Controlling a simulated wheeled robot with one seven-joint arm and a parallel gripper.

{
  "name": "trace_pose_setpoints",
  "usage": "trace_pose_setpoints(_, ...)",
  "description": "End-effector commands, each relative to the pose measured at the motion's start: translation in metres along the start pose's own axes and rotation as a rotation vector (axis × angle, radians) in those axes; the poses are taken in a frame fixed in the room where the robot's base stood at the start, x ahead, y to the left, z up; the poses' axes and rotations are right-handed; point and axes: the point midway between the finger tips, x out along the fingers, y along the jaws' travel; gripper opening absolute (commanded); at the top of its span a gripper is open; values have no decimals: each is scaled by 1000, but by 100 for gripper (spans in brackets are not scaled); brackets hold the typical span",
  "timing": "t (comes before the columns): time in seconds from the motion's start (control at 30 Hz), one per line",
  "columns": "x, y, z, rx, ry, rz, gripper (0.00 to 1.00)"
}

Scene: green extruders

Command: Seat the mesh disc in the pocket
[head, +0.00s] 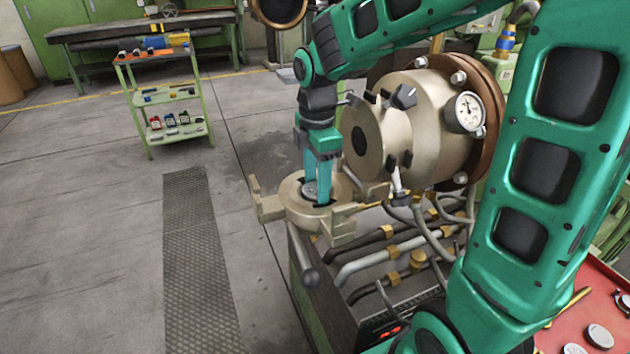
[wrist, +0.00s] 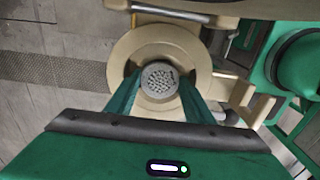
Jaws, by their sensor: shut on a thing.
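The mesh disc (wrist: 159,79) is a small round grey piece with a perforated face. My gripper (wrist: 158,88) is shut on it, with one teal finger at each side. In the head view the disc (head: 311,189) shows between the fingers of my gripper (head: 318,190). The fingers point down into the middle of the tan ring-shaped holder (head: 293,213), which also shows in the wrist view (wrist: 198,55). The disc lies over or inside the holder's central opening. I cannot tell whether it rests on the pocket floor, as the fingers hide part of the opening.
The large tan extruder head (head: 375,128) with a round gauge (head: 466,112) stands close to the right of my gripper. Pipes (head: 390,255) run below. A red tray (head: 590,315) with round discs is at the lower right. Open floor lies to the left, with a green cart (head: 165,95) beyond.

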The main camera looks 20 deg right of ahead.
Motion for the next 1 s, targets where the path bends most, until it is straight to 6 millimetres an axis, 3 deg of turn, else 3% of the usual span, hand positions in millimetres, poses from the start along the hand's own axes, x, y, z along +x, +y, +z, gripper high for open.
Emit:
trace_pose_setpoints(0.27,-1,0,0,0,0,1,21)
trace_pose_setpoints(0.3,-1,0,0,0,0,1,55)
trace_pose_setpoints(0.37,-1,0,0,0,0,1,69)
trace_pose_setpoints(1.0,-7,1,0,0,0,3,69)
